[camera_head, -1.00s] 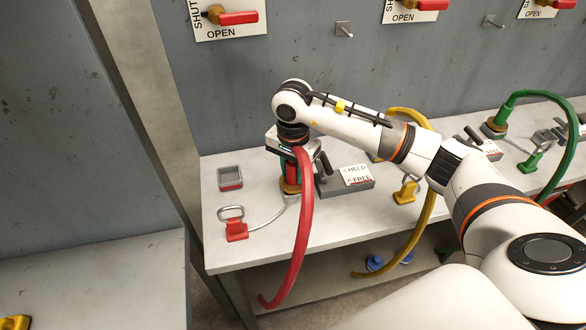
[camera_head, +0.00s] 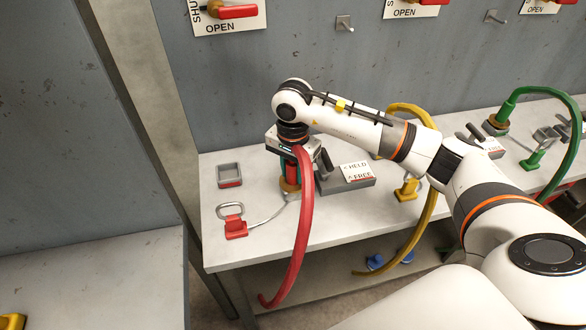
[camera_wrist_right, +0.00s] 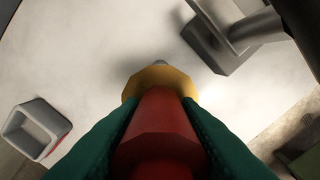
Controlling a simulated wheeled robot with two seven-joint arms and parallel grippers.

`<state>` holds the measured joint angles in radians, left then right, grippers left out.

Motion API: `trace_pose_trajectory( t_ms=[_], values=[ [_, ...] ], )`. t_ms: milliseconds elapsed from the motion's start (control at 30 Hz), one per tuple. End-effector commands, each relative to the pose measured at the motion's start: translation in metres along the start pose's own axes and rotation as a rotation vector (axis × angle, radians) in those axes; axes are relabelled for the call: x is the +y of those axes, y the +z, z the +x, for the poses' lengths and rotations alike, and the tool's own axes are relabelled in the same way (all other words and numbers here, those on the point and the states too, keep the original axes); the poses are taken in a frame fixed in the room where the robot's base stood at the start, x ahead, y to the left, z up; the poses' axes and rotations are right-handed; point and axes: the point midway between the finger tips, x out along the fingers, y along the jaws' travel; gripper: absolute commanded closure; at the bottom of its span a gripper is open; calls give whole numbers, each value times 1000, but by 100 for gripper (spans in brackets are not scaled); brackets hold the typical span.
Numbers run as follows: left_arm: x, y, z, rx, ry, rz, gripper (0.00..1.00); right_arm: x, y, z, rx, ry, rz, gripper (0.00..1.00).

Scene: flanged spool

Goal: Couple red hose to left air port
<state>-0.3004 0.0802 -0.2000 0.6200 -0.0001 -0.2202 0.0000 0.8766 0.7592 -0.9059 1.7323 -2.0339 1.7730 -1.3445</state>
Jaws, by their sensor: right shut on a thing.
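The red hose (camera_head: 303,225) arches out of my right gripper (camera_head: 291,176) and hangs over the bench's front edge. My right gripper is shut on the red hose end, pointing down at the left part of the bench. In the right wrist view the red hose end (camera_wrist_right: 158,130) sits between the two green finger pads, with a brass collar (camera_wrist_right: 158,79) beyond it. The collar also shows below the fingers in the head view (camera_head: 289,188). The left air port is not clearly visible, and I cannot tell whether the hose end is seated. My left gripper is out of view.
A grey block with a lever and a HELD/FREE label (camera_head: 356,172) stands just right of the gripper. Yellow (camera_head: 432,210) and green (camera_head: 570,160) hoses are further right.

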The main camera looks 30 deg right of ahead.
Motion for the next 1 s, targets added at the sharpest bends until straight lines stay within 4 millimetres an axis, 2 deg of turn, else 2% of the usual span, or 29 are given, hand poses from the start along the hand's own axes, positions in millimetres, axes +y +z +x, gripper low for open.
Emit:
trace_pose_trajectory(
  t_ms=[200,233,367,633,733,867,1000],
  values=[
    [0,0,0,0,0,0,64,0,0,-1,-1,2,0,93],
    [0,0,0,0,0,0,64,0,0,-1,-1,2,0,65],
    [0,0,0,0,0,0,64,0,0,-1,-1,2,0,45],
    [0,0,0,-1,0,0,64,0,0,0,0,-1,0,45],
    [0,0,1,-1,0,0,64,0,0,-6,-1,2,0,45],
    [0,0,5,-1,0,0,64,1,0,-25,-3,5,-2,45],
    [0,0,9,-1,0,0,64,1,1,-55,-3,6,-1,45]
  ],
)
